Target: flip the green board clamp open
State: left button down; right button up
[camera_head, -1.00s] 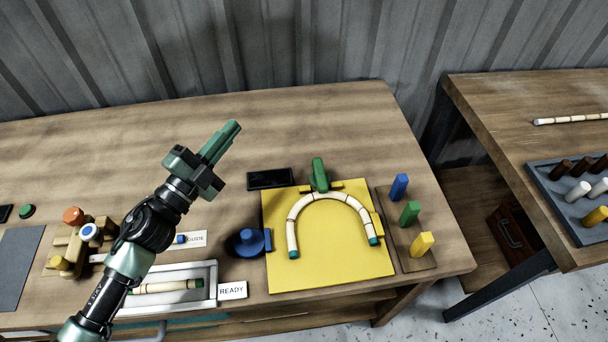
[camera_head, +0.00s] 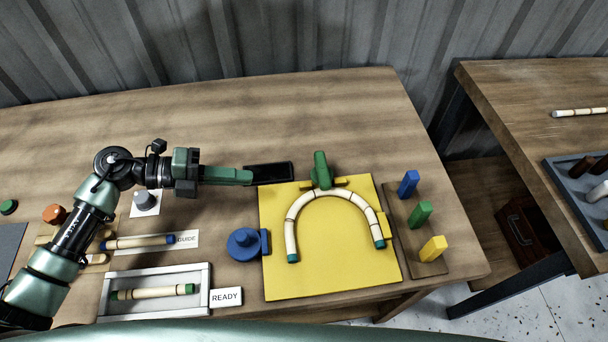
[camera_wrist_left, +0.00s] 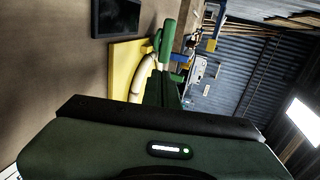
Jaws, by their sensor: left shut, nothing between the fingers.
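The green board clamp (camera_head: 320,170) stands at the top edge of the yellow board (camera_head: 330,275), above the bend of a U-shaped rattan piece (camera_head: 291,230). In the left wrist view the green clamp (camera_wrist_left: 167,40) stands upright beyond my fingers. My left gripper (camera_head: 250,176) is shut and empty. It points right toward the clamp, to its left and apart from it, close to a black tablet-like panel (camera_head: 275,172). My right gripper is not in view.
A blue clamp (camera_head: 244,243) sits at the board's left edge, and a yellow block (camera_head: 384,222) at its right. Blue, green and yellow pegs stand on a wooden strip (camera_head: 428,267) to the right. A tray (camera_head: 207,285) holds a straight rattan piece. Table behind the board is clear.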

aim_at(304, 187)
pick_arm(q)
jog(key=p+x, duration=0.1)
jog(key=x, duration=0.3)
jog(key=p+x, duration=0.2)
jog(key=x, duration=0.3)
jog(key=r+p+x, duration=0.1)
jog(key=x, duration=0.3)
jog(key=shift+w+d+p, duration=0.15)
jog(key=shift+d+p, duration=0.2)
jog(key=shift+d, duration=0.2)
